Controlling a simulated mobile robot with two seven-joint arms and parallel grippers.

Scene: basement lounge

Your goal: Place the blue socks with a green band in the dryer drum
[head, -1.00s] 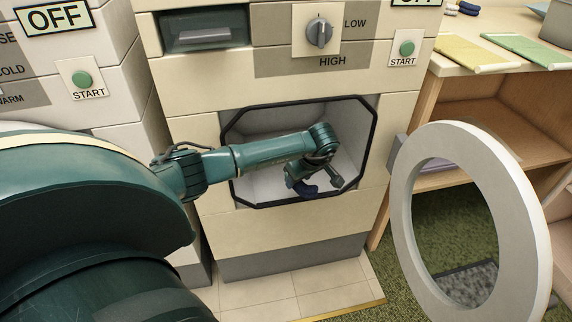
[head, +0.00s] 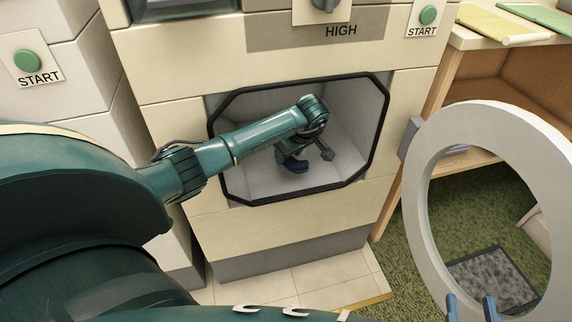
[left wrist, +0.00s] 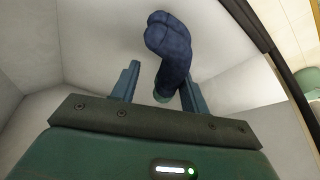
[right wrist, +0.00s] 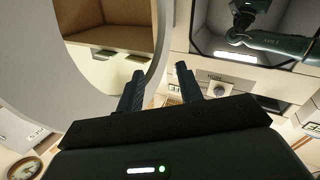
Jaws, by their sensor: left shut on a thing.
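The blue socks (head: 293,164) are inside the dryer drum, held in my left gripper (head: 303,158). In the left wrist view the dark blue socks (left wrist: 172,48) stick up from between the fingers of my left gripper (left wrist: 160,88), with a bit of green band near the fingers. The dryer drum (head: 350,125) is a pale grey cavity with a black eight-sided rim, and my left forearm reaches in through its opening. My right gripper (head: 471,309) is open and empty at the lower right, in front of the round dryer door.
The round white dryer door (head: 425,215) stands open to the right of the opening. A wooden shelf unit (head: 490,75) with yellow and green folded cloths on top is behind it. Another machine with a START button (head: 27,61) stands at the left.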

